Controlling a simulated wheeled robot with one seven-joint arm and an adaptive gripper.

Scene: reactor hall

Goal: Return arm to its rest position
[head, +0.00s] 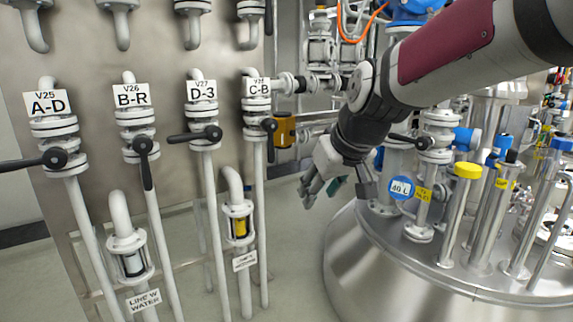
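My arm (440,62) reaches in from the upper right, with a grey and maroon link and a dark wrist. My gripper (337,192) hangs at its end, pointing down, in front of the gap between the valve panel and the reactor vessel. Its fingers are spread and it looks open. A small green patch shows between them, and I cannot tell whether it is a finger pad or something behind. I see no object held. The gripper is apart from the C-B valve handle (269,126) to its left and close to the vessel's rim.
At left are labelled valves: A-D (48,104) and D-3 (202,91) with sideways handles, B-R (132,96) with its handle down. The steel reactor vessel (365,262), crowded with pipes and a yellow-capped tube (460,205), stands at right. Floor shows between panel and vessel.

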